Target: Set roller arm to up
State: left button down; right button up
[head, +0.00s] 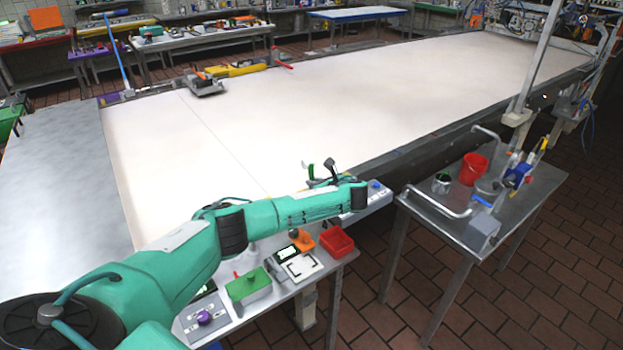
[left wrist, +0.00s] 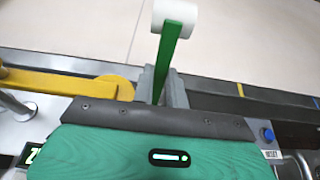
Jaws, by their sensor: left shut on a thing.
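The roller arm (left wrist: 168,58) shows in the left wrist view as a green bar with a white roller (left wrist: 175,14) at its far end. It points away from my gripper, over the edge of the pale belt. My left gripper (left wrist: 162,88) is shut on the green bar, with a grey finger at each side of it. In the head view a small green piece (head: 329,165) stands at the near edge of the belt, beside the end of my left arm. My wrist hides most of the gripper there. My right gripper is not in view.
The wide pale belt (head: 330,90) is mostly clear. A yellow bar (left wrist: 70,84) lies left of the gripper, and a blue button (left wrist: 267,135) is at the right. Below my arm are a red bin (head: 336,241) and a green box (head: 248,287). A metal side table (head: 530,200) stands right.

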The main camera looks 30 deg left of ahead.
pick_arm(q)
jog(key=shift+s+d+f+t+y, duration=0.15)
jog(key=shift+s+d+t+y, duration=0.15)
jog(key=shift+d+y, duration=0.4)
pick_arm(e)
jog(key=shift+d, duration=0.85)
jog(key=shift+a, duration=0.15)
pick_arm(q)
jog(key=c, duration=1.4)
grip_release()
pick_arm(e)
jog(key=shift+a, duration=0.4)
